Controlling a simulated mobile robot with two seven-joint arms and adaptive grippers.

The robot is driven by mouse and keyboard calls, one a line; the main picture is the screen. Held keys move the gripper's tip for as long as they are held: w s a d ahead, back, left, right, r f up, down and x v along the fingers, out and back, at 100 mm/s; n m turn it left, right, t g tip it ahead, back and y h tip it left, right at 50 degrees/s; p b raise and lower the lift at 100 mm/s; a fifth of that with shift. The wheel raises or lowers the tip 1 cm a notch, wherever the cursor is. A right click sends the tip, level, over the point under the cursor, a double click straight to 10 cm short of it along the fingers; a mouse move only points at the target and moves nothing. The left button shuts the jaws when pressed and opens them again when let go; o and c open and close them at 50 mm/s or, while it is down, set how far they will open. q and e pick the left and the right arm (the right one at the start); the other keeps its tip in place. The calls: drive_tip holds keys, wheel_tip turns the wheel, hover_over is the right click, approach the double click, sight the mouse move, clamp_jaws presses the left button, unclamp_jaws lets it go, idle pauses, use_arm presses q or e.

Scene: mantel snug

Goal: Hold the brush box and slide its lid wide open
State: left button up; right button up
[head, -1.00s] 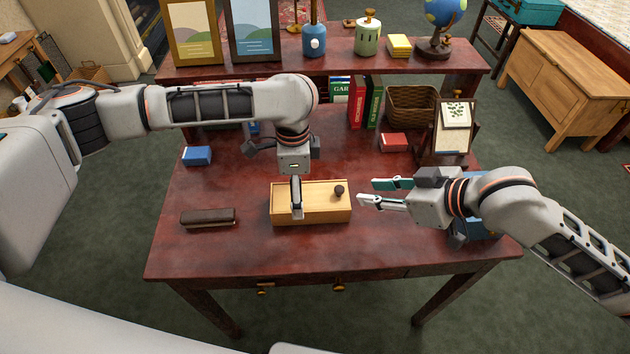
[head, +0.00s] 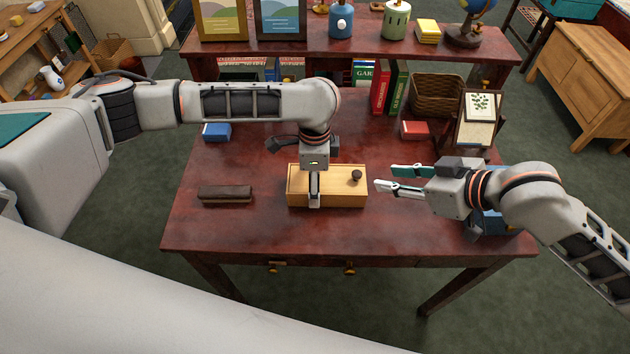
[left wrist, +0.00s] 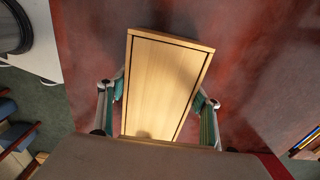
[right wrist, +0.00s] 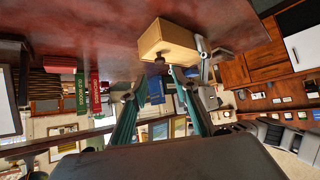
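The brush box (head: 340,199) is a light wooden box on the red-brown desk, with its lid (head: 334,180) shut. A dark round knob (head: 356,176) stands at the lid's right end. My left gripper (head: 314,186) comes down over the box's left part. In the left wrist view its fingers (left wrist: 160,90) press against the two long sides of the box (left wrist: 165,75). My right gripper (head: 386,177) is open and empty, just right of the box and apart from the knob. The right wrist view shows the box (right wrist: 165,40) and knob (right wrist: 158,59) ahead of its fingertips.
A dark brush-like block (head: 225,194) lies left of the box. The desk (head: 250,228) is clear in front of the box.

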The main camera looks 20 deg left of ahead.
sight(358, 174)
drive_tip(key=shift+g+h, duration=0.4)
drive_tip(key=shift+h, duration=0.2)
drive_tip(key=x, duration=0.6)
drive_tip(key=a+r+x, duration=0.1)
drive_tip(key=x, duration=0.2)
drive_tip(key=shift+w, duration=0.4)
clamp_jaws()
